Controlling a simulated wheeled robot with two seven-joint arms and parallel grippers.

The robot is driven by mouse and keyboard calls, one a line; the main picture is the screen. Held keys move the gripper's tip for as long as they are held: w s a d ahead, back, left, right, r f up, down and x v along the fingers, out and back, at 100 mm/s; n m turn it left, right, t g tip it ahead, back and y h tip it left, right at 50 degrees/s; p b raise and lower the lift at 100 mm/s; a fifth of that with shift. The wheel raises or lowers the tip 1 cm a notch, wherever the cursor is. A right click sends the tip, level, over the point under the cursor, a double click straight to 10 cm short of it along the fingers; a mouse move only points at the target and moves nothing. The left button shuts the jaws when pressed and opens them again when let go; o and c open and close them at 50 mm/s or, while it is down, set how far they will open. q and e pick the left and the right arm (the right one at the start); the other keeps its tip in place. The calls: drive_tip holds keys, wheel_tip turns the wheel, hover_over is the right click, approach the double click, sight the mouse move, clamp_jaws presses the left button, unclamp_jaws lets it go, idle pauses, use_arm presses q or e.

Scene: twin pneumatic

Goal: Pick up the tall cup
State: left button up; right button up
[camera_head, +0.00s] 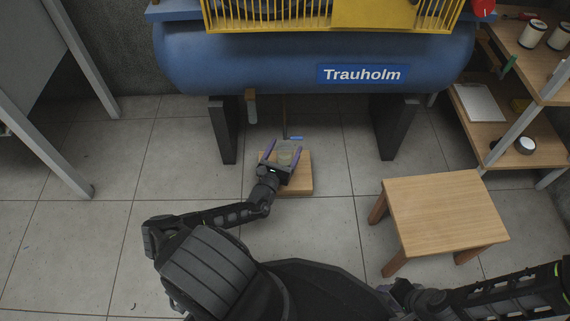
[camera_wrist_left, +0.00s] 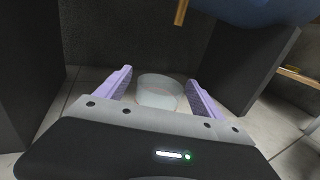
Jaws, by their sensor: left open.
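A clear, pale cup (camera_wrist_left: 158,97) stands upright between the fingers of my left gripper (camera_wrist_left: 158,92) in the left wrist view. There is a gap on each side between it and the purple finger pads. In the head view my left gripper (camera_head: 284,153) is open, with its fingers pointing away under the blue tank. The cup (camera_head: 286,155) shows faintly there between the fingers. Its lower part is hidden by my gripper in the left wrist view.
A low wooden board (camera_head: 300,183) lies under my left gripper. The blue Trauholm tank (camera_head: 260,60) is above, on dark legs (camera_head: 222,130). A small bottle (camera_head: 251,106) hangs below it. A wooden stool (camera_head: 445,210) stands right; tiled floor is clear left.

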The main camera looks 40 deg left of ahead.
use_arm(q)
drive_tip(key=shift+c, duration=0.4)
clamp_jaws()
idle(0.9)
